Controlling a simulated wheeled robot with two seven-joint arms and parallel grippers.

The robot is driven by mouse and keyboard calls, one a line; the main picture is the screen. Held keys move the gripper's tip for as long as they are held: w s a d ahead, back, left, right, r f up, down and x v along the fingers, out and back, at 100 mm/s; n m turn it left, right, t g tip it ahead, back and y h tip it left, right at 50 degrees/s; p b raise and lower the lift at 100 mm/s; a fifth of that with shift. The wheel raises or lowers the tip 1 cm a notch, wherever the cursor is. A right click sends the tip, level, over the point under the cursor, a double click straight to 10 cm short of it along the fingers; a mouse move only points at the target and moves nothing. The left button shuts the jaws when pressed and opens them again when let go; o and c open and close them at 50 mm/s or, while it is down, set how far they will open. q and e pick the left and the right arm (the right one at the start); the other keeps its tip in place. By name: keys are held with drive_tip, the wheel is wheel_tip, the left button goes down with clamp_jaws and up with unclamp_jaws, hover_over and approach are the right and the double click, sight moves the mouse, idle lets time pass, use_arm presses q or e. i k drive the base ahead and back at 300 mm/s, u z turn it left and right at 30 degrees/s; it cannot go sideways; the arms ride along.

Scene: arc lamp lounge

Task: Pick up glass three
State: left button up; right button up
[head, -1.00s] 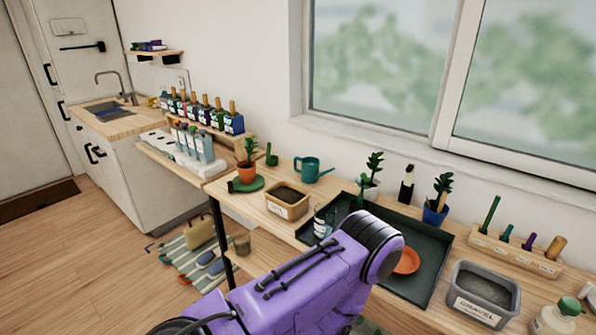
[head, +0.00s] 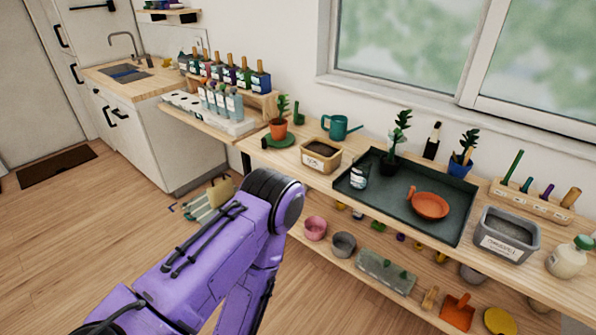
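I cannot make out any glass marked three. A small clear jar or glass with a white label (head: 358,177) stands upright at the left end of the dark tray (head: 420,222); its label is too small to read. Several bottles with tan stoppers (head: 229,74) stand in a row on the wooden riser at the back left, with paler bottles (head: 217,101) in front of them. A purple arm of mine comes in from the lower left, bends at mid-picture and goes down. Neither gripper shows.
The wooden bench (head: 300,172) also bears a teal watering can (head: 338,127), a soil box (head: 322,155), a gravel bin (head: 506,234) and a terracotta dish (head: 430,205). A lower shelf holds pots (head: 315,228) and an orange scoop (head: 458,312). Open floor lies left.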

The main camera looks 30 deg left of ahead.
sight(360, 173)
drive_tip(key=u, duration=0.95)
drive_tip(key=i, duration=0.4)
